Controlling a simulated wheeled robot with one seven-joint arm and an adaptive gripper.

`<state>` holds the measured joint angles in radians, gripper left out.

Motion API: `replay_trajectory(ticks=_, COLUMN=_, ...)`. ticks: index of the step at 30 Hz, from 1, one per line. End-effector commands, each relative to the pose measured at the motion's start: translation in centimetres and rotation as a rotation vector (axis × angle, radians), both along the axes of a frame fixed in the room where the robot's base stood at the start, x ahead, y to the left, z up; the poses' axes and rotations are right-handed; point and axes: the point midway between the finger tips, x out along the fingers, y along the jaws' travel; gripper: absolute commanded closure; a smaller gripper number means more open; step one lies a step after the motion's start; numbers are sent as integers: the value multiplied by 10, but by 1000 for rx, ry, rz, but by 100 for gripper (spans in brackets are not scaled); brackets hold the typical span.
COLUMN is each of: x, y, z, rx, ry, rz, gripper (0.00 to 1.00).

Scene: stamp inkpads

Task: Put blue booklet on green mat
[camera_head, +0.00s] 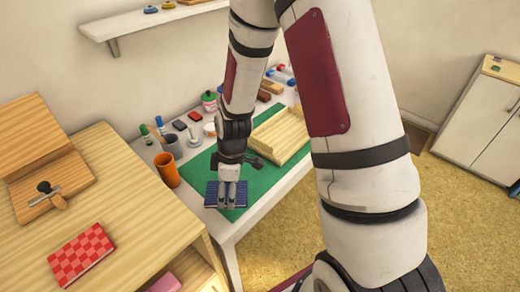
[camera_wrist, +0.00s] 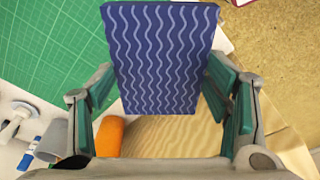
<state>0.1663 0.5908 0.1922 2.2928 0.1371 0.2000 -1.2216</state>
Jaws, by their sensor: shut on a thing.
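The blue booklet (camera_head: 212,190) with pale wavy lines is held by my gripper (camera_head: 228,203) over the near end of the green mat (camera_head: 262,180). My gripper points down and is shut on the booklet. In the wrist view the booklet (camera_wrist: 163,55) stands out between the two fingers (camera_wrist: 160,82), with the green mat (camera_wrist: 50,45) behind it at the left. Part of the booklet overhangs the mat's edge in that view. I cannot tell whether it touches the mat. My arm hides part of the mat.
An orange cup (camera_head: 166,170) stands left of the mat, with a grey cup (camera_head: 172,146) behind it. A wooden tray (camera_head: 282,138) lies on the mat's far right part. A red checked booklet (camera_head: 82,254) lies on the wooden cabinet. Floor drops away right of the desk.

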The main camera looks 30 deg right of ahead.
Motion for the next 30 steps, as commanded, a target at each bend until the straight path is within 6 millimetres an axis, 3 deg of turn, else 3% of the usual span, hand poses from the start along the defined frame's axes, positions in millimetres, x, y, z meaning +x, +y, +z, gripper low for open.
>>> replay_trajectory(ticks=6, x=-16, y=11, z=-19, rx=0, ry=-1, rz=306, gripper=60)
replay_trajectory(ticks=13, x=-15, y=12, z=-24, rx=-1, ry=-2, rz=417, gripper=60)
replay_trajectory(ticks=30, x=107, y=-27, z=-36, rx=-2, ry=-3, rz=414, gripper=60)
